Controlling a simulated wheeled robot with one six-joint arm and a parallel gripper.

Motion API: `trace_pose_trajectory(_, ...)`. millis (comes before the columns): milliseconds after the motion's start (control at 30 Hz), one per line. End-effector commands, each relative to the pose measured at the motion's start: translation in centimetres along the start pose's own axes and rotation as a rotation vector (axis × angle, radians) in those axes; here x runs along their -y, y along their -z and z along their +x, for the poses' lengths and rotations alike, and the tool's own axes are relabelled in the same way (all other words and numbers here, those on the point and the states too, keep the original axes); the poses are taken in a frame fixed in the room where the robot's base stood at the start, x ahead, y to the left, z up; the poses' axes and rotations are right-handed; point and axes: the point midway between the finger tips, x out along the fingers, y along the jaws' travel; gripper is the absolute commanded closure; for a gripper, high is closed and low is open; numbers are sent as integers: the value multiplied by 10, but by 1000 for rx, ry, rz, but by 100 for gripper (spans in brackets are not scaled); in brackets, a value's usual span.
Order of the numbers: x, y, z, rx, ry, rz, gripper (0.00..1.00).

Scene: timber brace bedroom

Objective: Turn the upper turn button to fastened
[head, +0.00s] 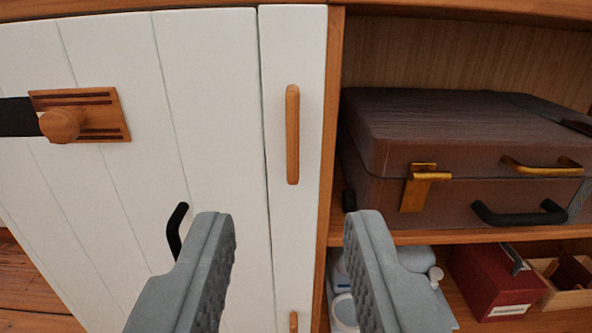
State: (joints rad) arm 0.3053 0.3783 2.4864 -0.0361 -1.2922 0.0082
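The upper turn button (292,135) is an upright wooden bar with rounded ends on the white strip right of the door. It stands vertical and lies wholly on that strip, clear of the door edge. The white plank door (110,180) appears closed or nearly so beside the strip. A lower wooden piece (293,321), probably a second turn button, shows near the bottom edge, partly cut off. My gripper (290,225) is open and empty. Its fingers are wide apart, below the upper turn button in the picture, and do not appear to touch it.
The door carries a black handle (176,228) and a wooden plate with a round knob (60,125) at a black strap. Right is an open shelf with a brown case (450,140) with protruding handles. Below are a red box (492,280) and a wooden tray (570,298).

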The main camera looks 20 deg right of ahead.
Motion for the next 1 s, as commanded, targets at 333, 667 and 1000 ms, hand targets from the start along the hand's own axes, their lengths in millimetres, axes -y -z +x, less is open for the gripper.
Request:
trace_pose_trajectory(333,-7,-21,6,-3,-10,2,66)
trace_pose_trajectory(667,-7,-21,58,-2,-9,2,66)
trace_pose_trajectory(1000,-8,-20,118,-3,-9,2,66)
